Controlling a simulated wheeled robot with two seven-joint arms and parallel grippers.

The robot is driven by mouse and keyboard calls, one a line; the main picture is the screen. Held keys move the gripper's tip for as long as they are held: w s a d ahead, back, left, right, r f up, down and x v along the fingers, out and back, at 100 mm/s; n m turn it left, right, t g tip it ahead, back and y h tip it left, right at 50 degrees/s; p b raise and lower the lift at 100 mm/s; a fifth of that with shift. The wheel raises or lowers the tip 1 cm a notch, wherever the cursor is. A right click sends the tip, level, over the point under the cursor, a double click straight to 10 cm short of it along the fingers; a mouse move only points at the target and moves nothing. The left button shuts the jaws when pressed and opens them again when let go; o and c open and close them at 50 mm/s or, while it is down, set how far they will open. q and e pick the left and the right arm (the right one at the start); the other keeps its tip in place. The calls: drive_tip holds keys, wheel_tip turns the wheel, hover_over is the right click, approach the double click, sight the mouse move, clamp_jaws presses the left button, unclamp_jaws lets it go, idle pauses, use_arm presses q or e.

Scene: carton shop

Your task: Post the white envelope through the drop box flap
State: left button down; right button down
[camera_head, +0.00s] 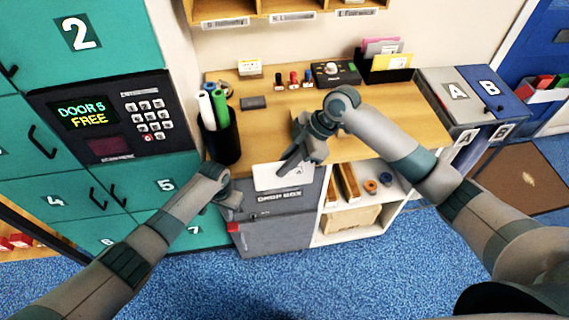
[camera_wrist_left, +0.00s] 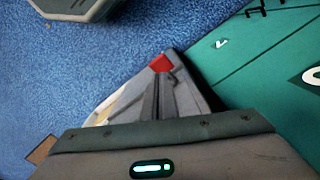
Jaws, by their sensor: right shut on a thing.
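The white envelope (camera_head: 284,177) is in my right gripper (camera_head: 289,166), held in front of the table's front edge and over the upper part of the grey drop box (camera_head: 272,238). The gripper's fingers are shut on the envelope's upper part. The "DROP BOX" label (camera_head: 280,195) shows just below the envelope. The envelope covers part of the box, so I cannot tell how the flap stands. My left gripper (camera_head: 232,208) is at the box's upper left, near a red piece (camera_head: 233,227). In the left wrist view its fingers (camera_wrist_left: 161,82) are together, pointing at the red piece (camera_wrist_left: 161,63), with nothing visible between them.
The wooden table (camera_head: 265,125) carries a black pen cup (camera_head: 221,140), stamps and a black device (camera_head: 336,75). A white shelf (camera_head: 352,225) stands right of the box. Teal lockers (camera_head: 60,165) are at the left. Blue carpet (camera_head: 330,280) is clear in front.

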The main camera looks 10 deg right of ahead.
use_arm(q)
drive_tip(key=shift+r, duration=1.4)
drive_tip(key=shift+r, duration=0.1)
